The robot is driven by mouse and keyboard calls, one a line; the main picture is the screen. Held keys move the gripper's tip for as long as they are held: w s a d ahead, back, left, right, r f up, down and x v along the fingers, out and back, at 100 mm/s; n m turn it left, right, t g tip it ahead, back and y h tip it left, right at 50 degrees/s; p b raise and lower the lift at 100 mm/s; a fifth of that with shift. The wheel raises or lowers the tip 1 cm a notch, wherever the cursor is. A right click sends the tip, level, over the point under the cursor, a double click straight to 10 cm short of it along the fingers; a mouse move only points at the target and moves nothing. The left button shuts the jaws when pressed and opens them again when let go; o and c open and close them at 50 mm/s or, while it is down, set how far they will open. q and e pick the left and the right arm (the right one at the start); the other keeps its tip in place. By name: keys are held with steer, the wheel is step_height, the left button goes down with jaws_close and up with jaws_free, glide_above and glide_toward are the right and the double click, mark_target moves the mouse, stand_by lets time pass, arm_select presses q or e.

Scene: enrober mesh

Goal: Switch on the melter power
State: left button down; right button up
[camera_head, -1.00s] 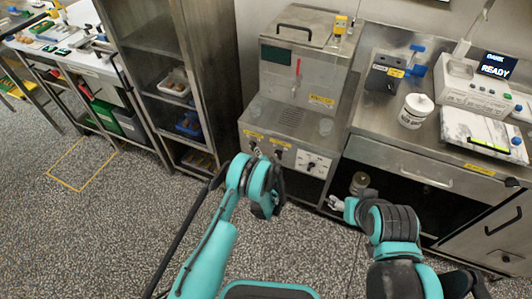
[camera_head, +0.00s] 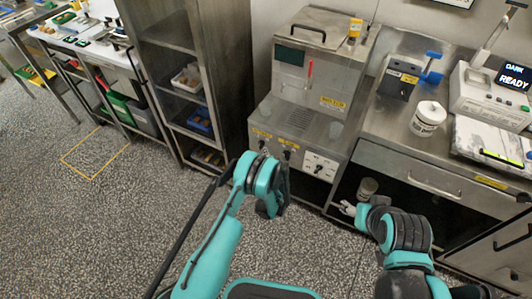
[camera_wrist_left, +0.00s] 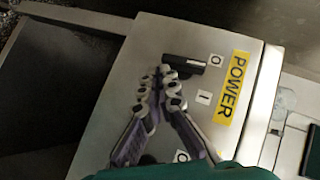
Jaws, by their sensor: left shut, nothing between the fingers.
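The melter (camera_head: 288,82) is a steel cabinet with a dark window, standing at the centre of the head view. Its front has yellow labels and black switches. In the left wrist view the yellow POWER label (camera_wrist_left: 232,88) lies beside O and I marks, and a black switch lever (camera_wrist_left: 183,65) sits level with the O mark. My left gripper (camera_wrist_left: 160,74) is shut and empty, its tips right by the lever; contact is unclear. In the head view my arm mostly hides it. My right gripper (camera_head: 346,208) is low, right of the melter; its opening is unclear.
A steel counter (camera_head: 393,122) right of the melter holds a white tub (camera_head: 428,118), a dark box with a blue handle (camera_head: 398,78) and a device reading READY (camera_head: 490,95). A shelf rack (camera_head: 190,100) stands left. Speckled floor is free at the left.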

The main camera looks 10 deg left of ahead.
arm_select(q)
steer(key=shift+r, duration=0.15)
steer(key=shift+r, duration=0.7)
arm_select(e)
steer(key=shift+r, duration=0.2)
arm_select(q)
steer(key=shift+d, duration=0.15)
